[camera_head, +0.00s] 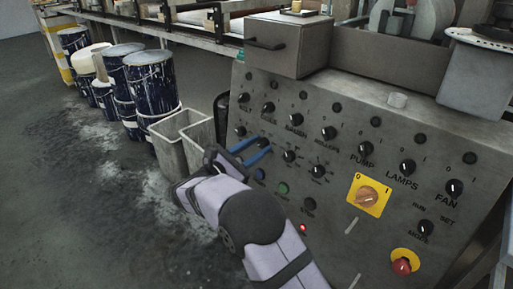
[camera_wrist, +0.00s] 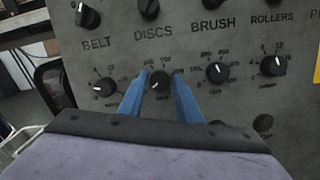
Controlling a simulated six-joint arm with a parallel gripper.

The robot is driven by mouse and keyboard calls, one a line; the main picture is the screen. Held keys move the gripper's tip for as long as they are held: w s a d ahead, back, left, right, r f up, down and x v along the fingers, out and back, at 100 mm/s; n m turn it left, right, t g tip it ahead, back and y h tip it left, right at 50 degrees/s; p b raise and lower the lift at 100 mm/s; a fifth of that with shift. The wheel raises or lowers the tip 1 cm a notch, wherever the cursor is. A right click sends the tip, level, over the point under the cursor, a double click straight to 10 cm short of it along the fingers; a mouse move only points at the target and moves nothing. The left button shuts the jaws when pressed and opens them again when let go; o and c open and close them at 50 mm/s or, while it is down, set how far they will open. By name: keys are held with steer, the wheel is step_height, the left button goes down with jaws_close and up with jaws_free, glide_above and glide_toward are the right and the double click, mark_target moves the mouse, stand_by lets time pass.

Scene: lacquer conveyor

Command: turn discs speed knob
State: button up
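The discs speed knob (camera_wrist: 158,81) is a small black round knob with a white pointer and a printed dial, below the DISCS label in the wrist view. Its pointer aims to the lower left. My gripper (camera_wrist: 160,78) has two blue fingers, spread apart, one on each side of this knob. I cannot tell whether the tips touch it. In the head view my gripper (camera_head: 257,148) reaches the left part of the panel, and the knob is mostly hidden at the fingertips.
The sloped grey panel (camera_head: 340,195) carries other knobs close by: the belt dial (camera_wrist: 104,87) left and the brush dial (camera_wrist: 217,72) right. A yellow-backed switch (camera_head: 368,195) and a red stop button (camera_head: 402,266) sit further right.

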steer(key=c, duration=0.6)
steer(key=shift+o, duration=0.2)
steer(key=shift+f+m, duration=0.1)
steer(key=shift+m, duration=0.2)
steer(key=m+g+b, duration=0.1)
steer(key=m+b, duration=0.1)
steer(key=m, duration=0.3)
steer(key=shift+a+h, duration=0.1)
steer(key=shift+h, duration=0.3)
steer(key=m+g+b, duration=0.1)
steer(key=m, duration=0.4)
steer(key=shift+w, duration=0.1)
steer(key=m+g+b, duration=0.1)
steer(key=m+b, duration=0.1)
steer(key=m, duration=0.4)
steer(key=shift+a, duration=0.1)
steer(key=shift+r+m+g+b, duration=0.1)
steer(key=shift+m+g+b, duration=0.25)
steer(key=shift+m, duration=0.9)
steer(key=shift+r+m+g+b, duration=0.15)
steer(key=shift+m+b, duration=0.25)
steer(key=shift+m, duration=0.85)
